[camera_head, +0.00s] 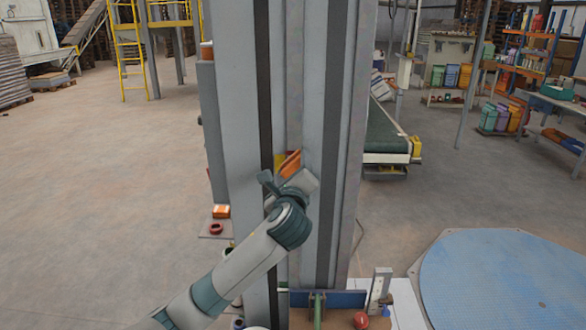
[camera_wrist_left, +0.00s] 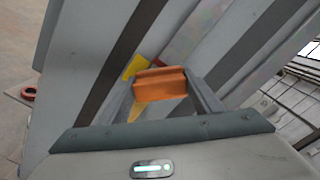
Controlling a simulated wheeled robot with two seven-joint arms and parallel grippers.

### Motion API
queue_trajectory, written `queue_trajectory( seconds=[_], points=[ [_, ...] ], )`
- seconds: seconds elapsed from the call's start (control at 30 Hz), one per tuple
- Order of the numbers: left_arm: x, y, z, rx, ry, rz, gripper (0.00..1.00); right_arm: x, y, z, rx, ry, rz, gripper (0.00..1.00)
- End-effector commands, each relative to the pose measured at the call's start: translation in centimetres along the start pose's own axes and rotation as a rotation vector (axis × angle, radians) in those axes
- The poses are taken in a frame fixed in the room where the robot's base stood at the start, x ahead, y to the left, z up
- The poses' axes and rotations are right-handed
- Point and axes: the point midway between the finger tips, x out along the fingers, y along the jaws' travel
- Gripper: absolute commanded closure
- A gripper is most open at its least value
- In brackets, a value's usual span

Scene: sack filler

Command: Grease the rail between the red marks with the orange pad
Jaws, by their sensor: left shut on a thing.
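The orange pad (camera_head: 291,162) is in my left gripper (camera_head: 284,178), in front of a tall grey column (camera_head: 235,90). In the left wrist view the pad (camera_wrist_left: 161,84) sits between the two fingers of the left gripper (camera_wrist_left: 165,97). A yellow piece (camera_wrist_left: 133,66) shows just behind the pad. Long dark strips (camera_head: 333,120) run up the column's face, with a pale grey band between them. I cannot tell which of these is the rail, or whether the pad touches it. My right gripper is not in view.
At the column's foot are an orange box (camera_head: 221,211), a red ring (camera_head: 215,229) and a bench (camera_head: 403,305) with a red ball-shaped thing (camera_head: 361,320). A blue round platform (camera_head: 510,280) lies right. A conveyor (camera_head: 385,135) stands behind. The left floor is open.

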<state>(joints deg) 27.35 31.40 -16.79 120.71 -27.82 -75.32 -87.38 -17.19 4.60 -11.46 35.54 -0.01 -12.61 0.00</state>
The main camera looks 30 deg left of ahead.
Motion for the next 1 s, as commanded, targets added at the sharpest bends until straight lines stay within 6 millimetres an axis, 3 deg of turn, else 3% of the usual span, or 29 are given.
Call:
queue_trajectory(
  seconds=[1.0],
  points=[
    [1.4,0.1,-0.1,0.0,0.0,0.0,0.62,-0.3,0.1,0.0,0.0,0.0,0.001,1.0]
  ],
)
